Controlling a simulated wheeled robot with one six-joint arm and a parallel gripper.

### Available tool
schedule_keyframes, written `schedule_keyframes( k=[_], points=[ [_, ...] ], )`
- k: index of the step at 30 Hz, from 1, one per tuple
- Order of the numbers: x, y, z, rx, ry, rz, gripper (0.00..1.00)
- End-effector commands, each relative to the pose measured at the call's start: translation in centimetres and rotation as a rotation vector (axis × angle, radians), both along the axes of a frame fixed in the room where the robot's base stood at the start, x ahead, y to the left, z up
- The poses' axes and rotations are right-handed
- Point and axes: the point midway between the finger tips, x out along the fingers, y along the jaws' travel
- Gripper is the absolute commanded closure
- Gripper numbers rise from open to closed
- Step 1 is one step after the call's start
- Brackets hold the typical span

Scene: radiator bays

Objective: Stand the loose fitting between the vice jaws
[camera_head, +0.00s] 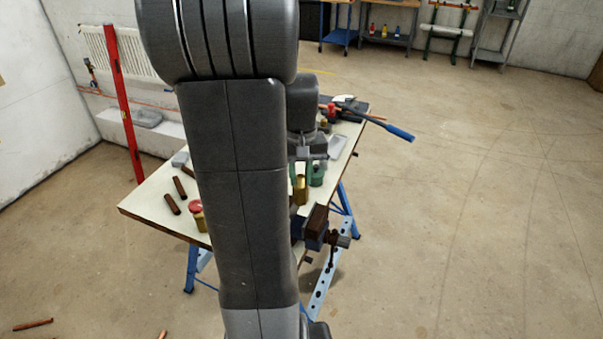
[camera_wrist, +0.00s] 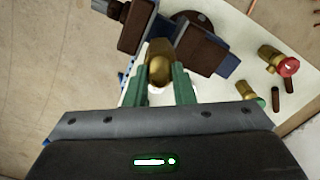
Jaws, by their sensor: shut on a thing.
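The loose fitting, a brass-coloured rounded piece (camera_wrist: 159,66), is between the green fingers of my gripper (camera_wrist: 161,75), which is shut on it. In the head view the brass fitting (camera_head: 300,190) hangs below my gripper (camera_head: 308,174), close to the vice. The vice (camera_head: 318,222) is blue with brown jaws, at the bench's near right edge. In the wrist view the vice (camera_wrist: 202,50) lies just beyond the fitting, its two brown jaws apart. I cannot tell the fitting's height above the jaws. My arm hides part of the bench and vice in the head view.
A red-capped brass valve (camera_wrist: 272,60) and a smaller brass fitting (camera_wrist: 248,91) are on the bench, with brown pipe pieces (camera_head: 180,187) around. A blue-handled tool (camera_head: 398,132) overhangs the far right edge. The floor at right is clear.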

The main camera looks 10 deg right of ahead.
Motion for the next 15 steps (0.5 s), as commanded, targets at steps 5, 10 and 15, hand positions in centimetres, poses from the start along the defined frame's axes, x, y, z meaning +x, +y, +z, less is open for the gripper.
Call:
schedule_keyframes(
  k=[5, 10, 15],
  points=[
    [0.0, 0.0, -1.7, 0.000, -0.001, 0.000, 1.00],
    [0.0, 0.0, -3.1, 0.000, -0.001, 0.000, 1.00],
    [0.0, 0.0, -4.4, 0.000, 0.000, 0.000, 1.00]
  ],
)
